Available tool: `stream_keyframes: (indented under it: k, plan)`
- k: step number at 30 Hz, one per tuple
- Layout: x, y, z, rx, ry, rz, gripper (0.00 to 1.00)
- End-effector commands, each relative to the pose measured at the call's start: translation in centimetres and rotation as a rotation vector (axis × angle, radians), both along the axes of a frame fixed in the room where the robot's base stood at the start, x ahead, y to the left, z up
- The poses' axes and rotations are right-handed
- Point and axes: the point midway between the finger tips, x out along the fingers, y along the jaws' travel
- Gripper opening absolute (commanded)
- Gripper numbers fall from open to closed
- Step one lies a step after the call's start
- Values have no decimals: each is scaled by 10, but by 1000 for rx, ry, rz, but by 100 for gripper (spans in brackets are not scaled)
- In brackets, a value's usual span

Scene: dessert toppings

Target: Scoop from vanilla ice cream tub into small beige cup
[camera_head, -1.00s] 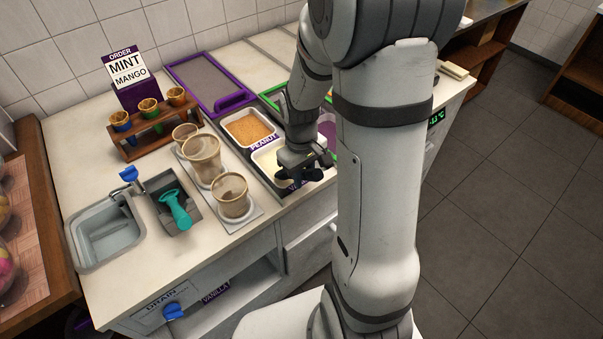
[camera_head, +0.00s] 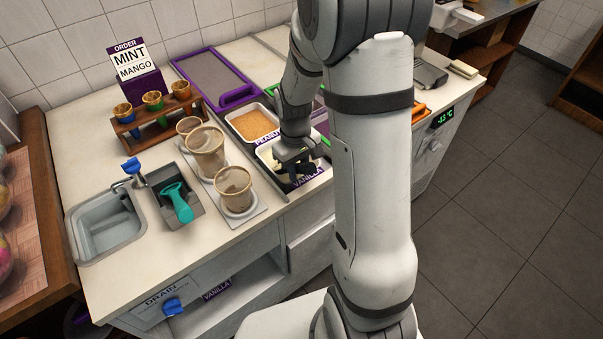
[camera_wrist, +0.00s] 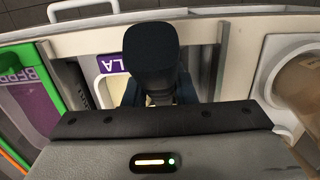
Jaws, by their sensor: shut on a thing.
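The vanilla ice cream tub (camera_head: 266,158) is a white-rimmed bin with a purple VANILLA label at its front edge. My gripper (camera_head: 295,168) is over this tub, low and close to its contents. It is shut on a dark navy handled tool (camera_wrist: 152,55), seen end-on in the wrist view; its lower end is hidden. Several beige translucent cups stand left of the tub. The smallest-looking beige cup (camera_head: 188,125) is at the back, partly hidden by a larger cup (camera_head: 206,152); another cup (camera_head: 234,190) is in front.
A peanut tub (camera_head: 252,125) lies behind the vanilla one. A teal scoop (camera_head: 177,202) rests in a grey holder beside the sink (camera_head: 105,222). A cone rack (camera_head: 155,128) and an order sign (camera_head: 132,62) stand at the back. Counter between sink and rack is clear.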

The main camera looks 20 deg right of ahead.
Motion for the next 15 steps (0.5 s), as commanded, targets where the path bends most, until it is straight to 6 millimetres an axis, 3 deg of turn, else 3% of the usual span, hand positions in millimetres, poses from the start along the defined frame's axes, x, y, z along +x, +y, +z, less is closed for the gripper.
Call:
stream_keyframes:
  k: [15]
  plan:
    - [36, 12, 1, 0, -3, 1, 0]
